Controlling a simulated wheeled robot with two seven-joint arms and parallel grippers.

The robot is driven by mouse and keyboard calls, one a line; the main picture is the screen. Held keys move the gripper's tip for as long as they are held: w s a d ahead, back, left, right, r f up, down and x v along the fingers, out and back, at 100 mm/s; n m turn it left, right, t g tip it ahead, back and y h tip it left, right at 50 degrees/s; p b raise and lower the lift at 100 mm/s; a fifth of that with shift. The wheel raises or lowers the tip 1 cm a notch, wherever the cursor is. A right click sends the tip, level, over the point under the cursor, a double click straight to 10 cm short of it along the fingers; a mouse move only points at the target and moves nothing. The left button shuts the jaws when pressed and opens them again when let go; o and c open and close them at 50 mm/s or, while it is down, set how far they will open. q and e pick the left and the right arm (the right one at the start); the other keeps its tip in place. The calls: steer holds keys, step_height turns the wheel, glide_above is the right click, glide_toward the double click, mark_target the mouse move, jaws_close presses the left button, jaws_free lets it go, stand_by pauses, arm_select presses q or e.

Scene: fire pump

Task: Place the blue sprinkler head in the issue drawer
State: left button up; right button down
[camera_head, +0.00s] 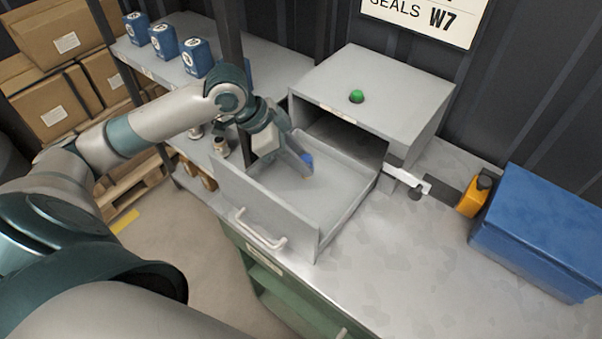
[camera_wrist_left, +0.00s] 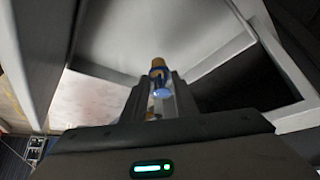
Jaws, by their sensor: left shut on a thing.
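The blue sprinkler head (camera_head: 307,161) shows as a small blue spot at the tip of my left gripper (camera_head: 300,158). In the left wrist view the sprinkler head (camera_wrist_left: 157,75), blue with a brass-coloured part, sits between the fingers of my left gripper (camera_wrist_left: 158,95), which is shut on it. The issue drawer (camera_head: 320,203) is pulled out from a grey cabinet and looks empty. My left gripper reaches over the drawer's left side, with the sprinkler head inside its outline. I cannot tell whether the head touches the drawer floor. My right gripper is not in view.
The grey cabinet (camera_head: 378,88) with a green knob (camera_head: 356,96) stands behind the drawer. Shelves with blue boxes (camera_head: 164,41) are at left.

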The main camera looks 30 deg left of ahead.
arm_select(q)
steer(key=shift+f, duration=0.65)
steer(key=shift+f+p, duration=0.45)
steer(key=shift+f, duration=1.6)
steer(key=shift+f, duration=0.1)
steer(key=o, duration=1.1)
steer(key=shift+b+v, duration=1.15)
steer(key=shift+v, duration=4.95)
